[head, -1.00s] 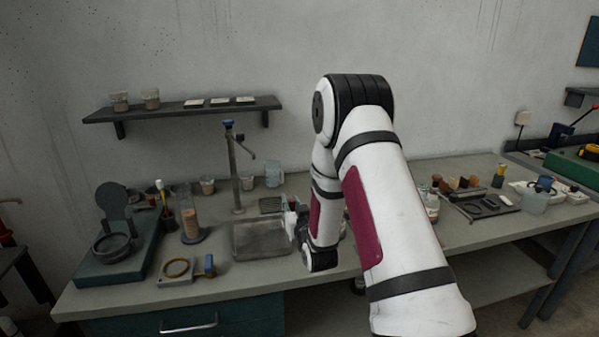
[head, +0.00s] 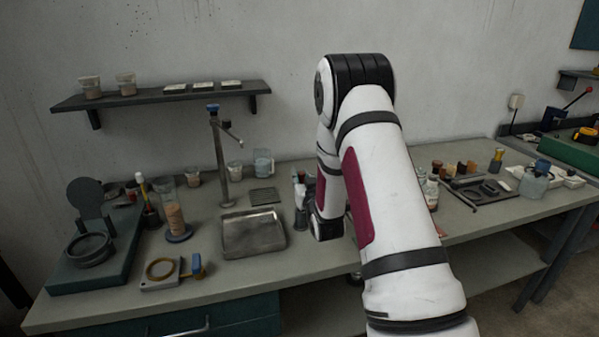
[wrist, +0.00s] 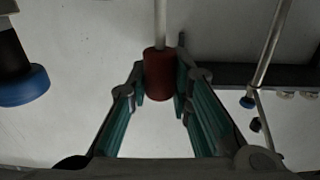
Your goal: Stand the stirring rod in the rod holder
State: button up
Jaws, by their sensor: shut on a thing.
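My gripper (wrist: 160,82) is shut on the red grip of the stirring rod (wrist: 161,74) in the wrist view. The rod's thin pale shaft (wrist: 160,22) runs out from the grip to the top edge, where it is cut off. The wrist picture looks upside down, so the shaft seems to point downward. I cannot make out the rod there. I cannot pick out the rod holder with certainty; my arm hides part of the bench.
A metal tray (head: 253,247) and a tall tap (head: 222,165) stand left of my gripper. A glass beaker (head: 263,163) is behind. A blue-based cylinder (head: 179,235) stands farther left. Bottles and a dark tray (head: 484,204) are at right. A wall shelf (head: 160,98) is above.

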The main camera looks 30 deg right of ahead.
jog(key=shift+f+b, duration=0.85)
jog(key=shift+f, duration=1.6)
jog(key=o, duration=1)
jog(key=shift+s, duration=0.1)
jog(key=v, duration=1.2)
